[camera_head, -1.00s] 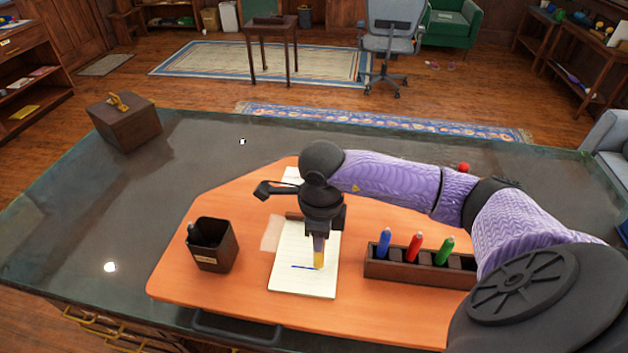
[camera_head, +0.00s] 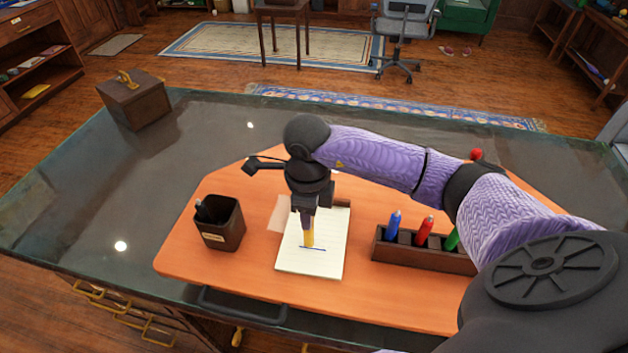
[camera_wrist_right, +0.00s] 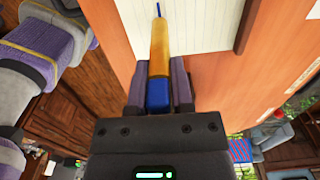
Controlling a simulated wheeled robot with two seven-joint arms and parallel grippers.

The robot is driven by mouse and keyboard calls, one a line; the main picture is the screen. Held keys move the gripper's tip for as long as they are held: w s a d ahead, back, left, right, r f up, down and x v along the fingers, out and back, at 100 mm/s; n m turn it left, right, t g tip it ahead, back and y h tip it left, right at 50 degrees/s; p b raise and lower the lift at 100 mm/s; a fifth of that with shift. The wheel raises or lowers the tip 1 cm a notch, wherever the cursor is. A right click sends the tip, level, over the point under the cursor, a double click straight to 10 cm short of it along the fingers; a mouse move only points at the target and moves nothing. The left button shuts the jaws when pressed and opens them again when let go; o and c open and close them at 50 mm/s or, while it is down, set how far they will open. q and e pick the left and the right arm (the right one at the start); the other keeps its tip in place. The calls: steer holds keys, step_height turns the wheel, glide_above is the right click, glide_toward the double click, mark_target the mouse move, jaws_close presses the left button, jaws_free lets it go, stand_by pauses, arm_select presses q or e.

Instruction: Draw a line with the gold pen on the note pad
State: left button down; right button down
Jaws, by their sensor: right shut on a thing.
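The gold pen (camera_head: 308,237) is upright, tip down, in my right gripper (camera_head: 307,216), which is shut on it. The white lined note pad (camera_head: 327,258) lies under it on the orange board. A short dark blue line (camera_head: 318,249) runs across the pad, and the pen's lower end is at it. I cannot tell whether the tip touches the paper. In the right wrist view, the gold pen (camera_wrist_right: 159,45) with its blue end sits between the fingers, and the blue line (camera_wrist_right: 157,10) shows by its tip. My left gripper is not in view.
A dark pen cup (camera_head: 221,225) stands left of the pad. A dark holder (camera_head: 410,253) with blue, red and green pens stands to the right, near my right arm. A wooden box (camera_head: 135,103) stands at the table's back left. The orange board (camera_head: 250,268) has free room in front.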

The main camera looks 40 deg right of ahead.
steer(key=shift+w+a+b, duration=0.3)
steer(key=shift+w+a, duration=0.4)
steer(key=shift+w, duration=0.1)
steer(key=shift+r, duration=0.1)
step_height(320, 180, up, 8)
steer(key=p, duration=0.6)
steer(key=shift+f, duration=0.25)
step_height(320, 180, down, 7)
steer(key=b, duration=0.5)
steer(key=shift+r, duration=0.2)
